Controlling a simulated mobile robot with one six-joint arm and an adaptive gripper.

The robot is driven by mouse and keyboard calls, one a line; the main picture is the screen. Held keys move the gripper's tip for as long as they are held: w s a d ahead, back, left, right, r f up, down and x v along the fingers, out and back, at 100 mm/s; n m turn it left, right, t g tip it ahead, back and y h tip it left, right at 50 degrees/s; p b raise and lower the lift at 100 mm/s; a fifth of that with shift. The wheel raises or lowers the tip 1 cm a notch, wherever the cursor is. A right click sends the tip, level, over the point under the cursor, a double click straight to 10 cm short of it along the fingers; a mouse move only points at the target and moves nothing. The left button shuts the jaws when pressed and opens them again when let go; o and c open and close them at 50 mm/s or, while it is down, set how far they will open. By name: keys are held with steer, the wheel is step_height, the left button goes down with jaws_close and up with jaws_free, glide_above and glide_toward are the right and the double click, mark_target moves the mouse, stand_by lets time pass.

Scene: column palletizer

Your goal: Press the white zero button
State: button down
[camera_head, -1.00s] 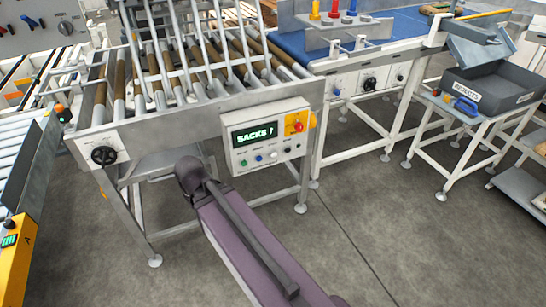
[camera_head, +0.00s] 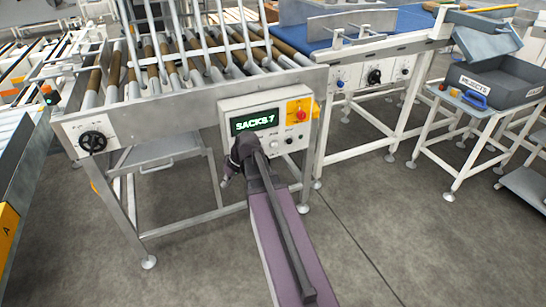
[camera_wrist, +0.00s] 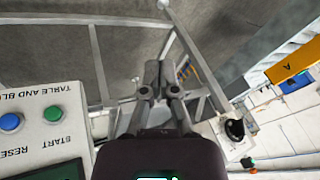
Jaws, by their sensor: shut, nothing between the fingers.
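The white control box (camera_head: 306,126) hangs on the roller table's front leg and has a green-lit display (camera_head: 254,122) reading SACKS and a figure. A small white button (camera_head: 274,144) shows on the box, just right of my wrist. My wrist hides the box's lower left part. In the wrist view, a blue button (camera_wrist: 10,122) and a green button (camera_wrist: 53,112) sit on the box face at left; no white button shows there. My gripper (camera_wrist: 158,66) is shut and empty, beside the box and apart from those buttons. Its small tips (camera_head: 224,183) show below the box's left side.
A red knob on a yellow plate (camera_head: 299,109) is at the box's upper right. A grey rejects bin (camera_head: 497,82) stands at right. The floor (camera_head: 390,220) in front is clear.

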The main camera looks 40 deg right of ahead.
mark_target(273, 148)
steer(key=d+f+t+b, duration=0.2)
steer(key=d+b, duration=0.2)
steer(key=d, duration=0.5)
steer(key=w+d+f+t+b, duration=0.1)
steer(key=d+f+t+b, duration=0.2)
steer(key=d, duration=0.7)
steer(key=w+d+f+t+b, duration=0.1)
steer(key=d+f+t+b, duration=0.1)
steer(key=d+b, duration=0.5)
steer(key=d+t, duration=0.1)
steer(key=d, duration=0.2)
steer(key=shift+d+f+n+y, duration=0.15)
steer(key=shift+f+n+y, duration=0.15)
steer(key=shift+n, duration=0.1)
steer(key=shift+w, duration=0.2)
steer(key=shift+w+d, duration=0.3)
steer(key=shift+w, duration=1.1)
steer(key=shift+w+d, duration=0.35)
steer(key=shift+w, duration=1.05)
steer(key=shift+w+d, duration=0.3)
steer(key=shift+w, duration=1.1)
steer(key=shift+w+d, duration=0.25)
steer(key=shift+w, duration=0.5)
steer(key=shift+s, duration=0.2)
steer(key=shift+s+a, duration=0.25)
steer(key=shift+s, duration=0.5)
